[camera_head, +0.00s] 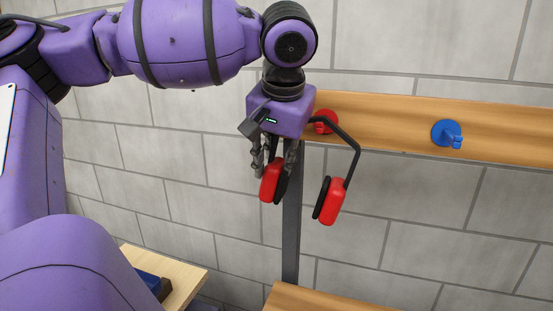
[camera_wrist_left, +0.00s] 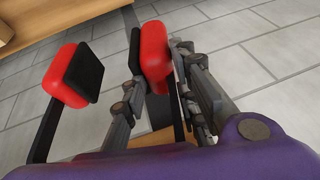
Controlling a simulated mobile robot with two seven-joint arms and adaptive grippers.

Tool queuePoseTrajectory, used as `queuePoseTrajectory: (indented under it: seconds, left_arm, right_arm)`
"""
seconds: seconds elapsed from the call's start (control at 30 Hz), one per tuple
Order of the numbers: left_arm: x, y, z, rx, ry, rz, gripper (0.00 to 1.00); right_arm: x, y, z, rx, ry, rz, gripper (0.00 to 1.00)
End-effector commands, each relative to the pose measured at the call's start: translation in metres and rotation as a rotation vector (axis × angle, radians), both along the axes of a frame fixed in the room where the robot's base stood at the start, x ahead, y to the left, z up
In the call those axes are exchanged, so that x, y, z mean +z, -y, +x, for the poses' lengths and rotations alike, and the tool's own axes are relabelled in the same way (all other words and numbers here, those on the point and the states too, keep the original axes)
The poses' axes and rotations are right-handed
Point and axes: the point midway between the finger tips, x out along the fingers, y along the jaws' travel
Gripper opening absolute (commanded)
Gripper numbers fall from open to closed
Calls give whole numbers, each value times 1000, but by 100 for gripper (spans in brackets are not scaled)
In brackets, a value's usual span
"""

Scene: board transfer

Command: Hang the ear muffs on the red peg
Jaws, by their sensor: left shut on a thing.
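The ear muffs have two red cups with black pads and a black headband. In the head view their right cup (camera_head: 333,201) hangs free, and the headband arches up near the board. My left gripper (camera_head: 272,172) is shut on the other cup, holding the ear muffs in the air. In the left wrist view the ear muffs (camera_wrist_left: 69,80) show with one cup between the fingers of the left gripper (camera_wrist_left: 165,100). The red peg (camera_head: 324,121) is on the wooden board, just right of my gripper and partly hidden by it and the headband. My right gripper is not in view.
A blue peg (camera_head: 447,134) sits on the wooden board (camera_head: 395,120) to the right. A grey post (camera_head: 292,235) stands below the board, above a wooden surface (camera_head: 320,299). A dark blue thing (camera_head: 152,284) lies on a light wooden top (camera_head: 185,287) at lower left.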

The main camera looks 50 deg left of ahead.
Motion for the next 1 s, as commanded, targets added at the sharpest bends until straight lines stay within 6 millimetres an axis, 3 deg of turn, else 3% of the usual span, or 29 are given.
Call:
queuePoseTrajectory:
  seconds: [0.4,0.43,0.57,1.0]
  left_arm:
    - [1,0,0,0,1,0,0]
    - [1,0,0,0,1,0,29]
    - [0,0,0,0,1,0,47]
    - [8,2,-2,0,2,3,49]
  right_arm:
    - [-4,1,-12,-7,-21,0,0]
    - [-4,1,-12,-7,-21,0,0]
    - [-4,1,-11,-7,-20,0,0]
    - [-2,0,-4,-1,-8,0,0]
